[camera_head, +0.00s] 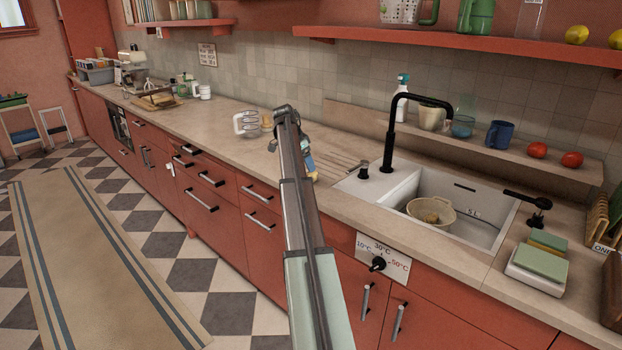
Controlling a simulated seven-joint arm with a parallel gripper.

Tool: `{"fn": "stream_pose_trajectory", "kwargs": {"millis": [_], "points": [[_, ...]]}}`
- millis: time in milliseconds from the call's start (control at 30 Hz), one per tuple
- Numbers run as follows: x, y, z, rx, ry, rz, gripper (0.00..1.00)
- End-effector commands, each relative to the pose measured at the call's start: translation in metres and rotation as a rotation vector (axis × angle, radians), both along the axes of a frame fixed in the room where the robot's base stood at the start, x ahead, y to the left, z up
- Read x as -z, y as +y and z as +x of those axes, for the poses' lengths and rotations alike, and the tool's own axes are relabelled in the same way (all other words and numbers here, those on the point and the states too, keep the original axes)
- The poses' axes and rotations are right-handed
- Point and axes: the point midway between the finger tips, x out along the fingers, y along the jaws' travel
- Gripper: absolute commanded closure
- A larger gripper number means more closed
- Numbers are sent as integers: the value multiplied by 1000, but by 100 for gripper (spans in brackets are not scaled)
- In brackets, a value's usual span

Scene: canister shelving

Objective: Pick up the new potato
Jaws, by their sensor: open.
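No thing stands out clearly as the new potato. A small yellow-brown lump (431,217) lies in a cream bowl (447,212) in the sink; it is too small to tell whether it is the potato. My arm reaches up from the bottom middle over the counter. My gripper (311,172) hangs at its far end, left of the sink, partly hidden behind the arm. It is open, and I cannot make out anything between its fingers. It is well apart from the bowl.
The white sink (488,229) has a black tap (390,130) behind it. Two tomatoes (537,150) and a blue mug (499,134) sit on the ledge.

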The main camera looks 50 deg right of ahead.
Motion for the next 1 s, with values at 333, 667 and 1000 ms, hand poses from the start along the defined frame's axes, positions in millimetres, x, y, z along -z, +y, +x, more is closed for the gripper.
{"fn": "stream_pose_trajectory", "kwargs": {"millis": [333,667,1000], "points": [[23,-9,-2,0,0,0,23],[60,-22,-3,0,0,0,23],[63,-23,-3,0,-1,0,29]]}}
